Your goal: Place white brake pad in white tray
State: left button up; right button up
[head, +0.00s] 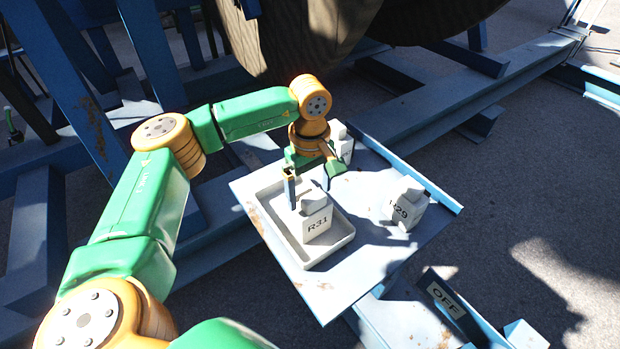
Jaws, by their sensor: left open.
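A white block marked R31 (317,224), which looks like the white brake pad, sits upright inside the shallow white tray (341,244). The tray lies on a pale blue platform. My left gripper (309,196) is open just above and behind the block, its fingers pointing down; I cannot tell whether they touch it. My right gripper does not show.
A second white block, marked with 29 (407,210), stands at the platform's right side. Another white block (342,143) stands behind my left gripper, partly hidden. The blue platform (336,297) has a raised right edge. Blue beams and a large reel (295,35) lie behind.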

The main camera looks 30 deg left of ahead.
pick_arm(q)
notch_tip(320, 180, up, 11)
dwell(0.5)
